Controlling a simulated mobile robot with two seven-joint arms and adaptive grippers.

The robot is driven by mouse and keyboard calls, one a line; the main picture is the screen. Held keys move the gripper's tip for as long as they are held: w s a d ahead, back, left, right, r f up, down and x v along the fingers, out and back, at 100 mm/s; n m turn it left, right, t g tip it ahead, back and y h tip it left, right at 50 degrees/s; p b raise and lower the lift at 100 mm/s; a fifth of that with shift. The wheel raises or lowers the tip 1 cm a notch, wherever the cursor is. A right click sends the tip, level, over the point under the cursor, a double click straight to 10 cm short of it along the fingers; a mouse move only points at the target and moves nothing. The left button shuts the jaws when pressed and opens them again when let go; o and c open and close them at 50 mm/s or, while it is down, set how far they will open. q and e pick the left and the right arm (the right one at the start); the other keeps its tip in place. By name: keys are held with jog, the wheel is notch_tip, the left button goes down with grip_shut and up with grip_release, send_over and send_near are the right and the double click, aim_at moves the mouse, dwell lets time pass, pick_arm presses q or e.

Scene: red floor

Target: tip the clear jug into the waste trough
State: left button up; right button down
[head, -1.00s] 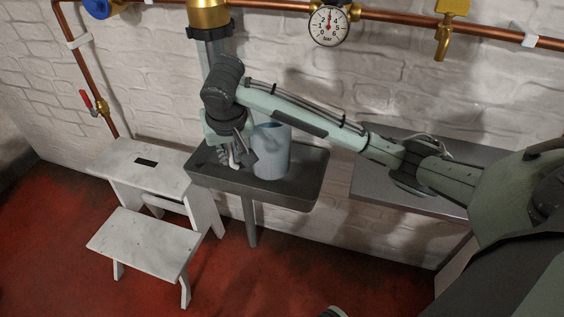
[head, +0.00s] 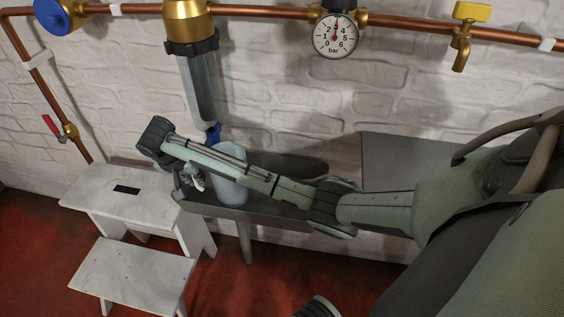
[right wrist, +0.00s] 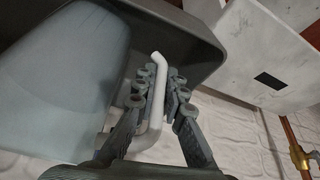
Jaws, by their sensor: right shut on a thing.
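The clear jug (head: 230,183), bluish and see-through, is at the dark grey waste trough (head: 265,212) by the wall, partly hidden behind my right arm. It looks close to upright; I cannot tell whether it touches the trough. My right gripper (head: 193,181) is at the jug's left side. In the right wrist view, the jug (right wrist: 60,95) fills the left, and my right gripper (right wrist: 160,90) is shut on its white bent handle. The trough's dark wall (right wrist: 205,35) shows behind.
A white step stool (head: 130,190) stands left of the trough. A grey ledge (head: 400,170) is at its right. A clear filter housing (head: 200,95) with a blue tap hangs close above the jug. Copper pipes with a gauge (head: 335,35) run along the brick wall.

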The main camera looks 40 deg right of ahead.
aim_at(219, 177)
pick_arm(q)
jog(key=shift+s, duration=0.3)
pick_arm(e)
jog(key=shift+r, duration=0.2)
